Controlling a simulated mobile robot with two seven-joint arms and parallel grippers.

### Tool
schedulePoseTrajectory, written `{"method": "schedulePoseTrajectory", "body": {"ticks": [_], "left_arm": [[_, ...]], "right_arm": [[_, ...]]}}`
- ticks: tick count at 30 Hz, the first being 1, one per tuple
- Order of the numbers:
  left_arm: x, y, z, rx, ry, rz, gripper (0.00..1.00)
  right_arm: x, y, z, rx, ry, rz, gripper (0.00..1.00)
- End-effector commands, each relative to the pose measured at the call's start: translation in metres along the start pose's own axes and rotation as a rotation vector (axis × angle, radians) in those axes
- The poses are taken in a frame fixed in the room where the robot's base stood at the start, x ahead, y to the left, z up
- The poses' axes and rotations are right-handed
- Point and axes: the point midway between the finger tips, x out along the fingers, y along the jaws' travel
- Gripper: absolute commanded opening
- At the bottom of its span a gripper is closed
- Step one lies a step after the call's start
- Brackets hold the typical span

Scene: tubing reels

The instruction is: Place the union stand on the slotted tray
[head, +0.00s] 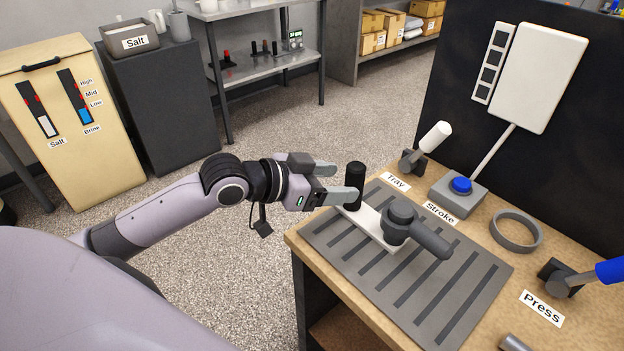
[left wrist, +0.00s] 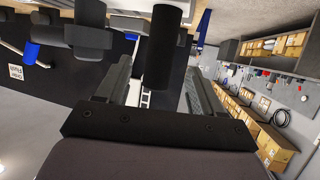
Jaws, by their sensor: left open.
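The union stand has a white base plate (head: 370,230), an upright black post (head: 355,180) at one end and a dark grey union (head: 402,222) at the other. Its base rests on the grey slotted tray (head: 335,240), near the tray's far left part. My left gripper (head: 345,182) is open at the post, level with its upper part. In the left wrist view the post (left wrist: 162,55) shows between the two spread fingers, near their tips. Whether either finger touches it cannot be told. My right gripper is not in view.
The tray lies on a wooden bench (head: 480,200). Around it are a white-handled Tray lever (head: 436,136), a blue Stroke button (head: 460,186), a grey ring (head: 516,232) and a blue-handled Press lever (head: 606,271). A dark panel stands behind. The tray's front slots are clear.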

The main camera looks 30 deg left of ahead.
Motion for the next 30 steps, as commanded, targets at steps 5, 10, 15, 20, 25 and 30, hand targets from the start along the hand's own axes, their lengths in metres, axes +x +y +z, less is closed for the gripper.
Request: {"method": "schedulePoseTrajectory", "body": {"ticks": [5,10,15,20,25,30], "left_arm": [[-0.028,0.0,0.001,0.001,-0.003,-0.001,0.67],[-0.043,0.0,0.001,0.001,-0.001,0.0,0.67],[-0.048,0.001,0.0,-0.001,0.0,0.002,0.67],[-0.049,0.001,-0.001,-0.001,0.001,0.002,0.67],[-0.048,0.001,-0.001,-0.001,0.001,0.002,0.67],[-0.048,0.001,-0.001,0.0,0.001,0.002,0.67]], "right_arm": [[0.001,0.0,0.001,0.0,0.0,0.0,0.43],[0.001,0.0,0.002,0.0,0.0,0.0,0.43],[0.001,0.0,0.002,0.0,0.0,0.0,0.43],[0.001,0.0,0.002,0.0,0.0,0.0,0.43],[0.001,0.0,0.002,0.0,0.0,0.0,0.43],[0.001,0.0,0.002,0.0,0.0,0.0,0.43]]}}
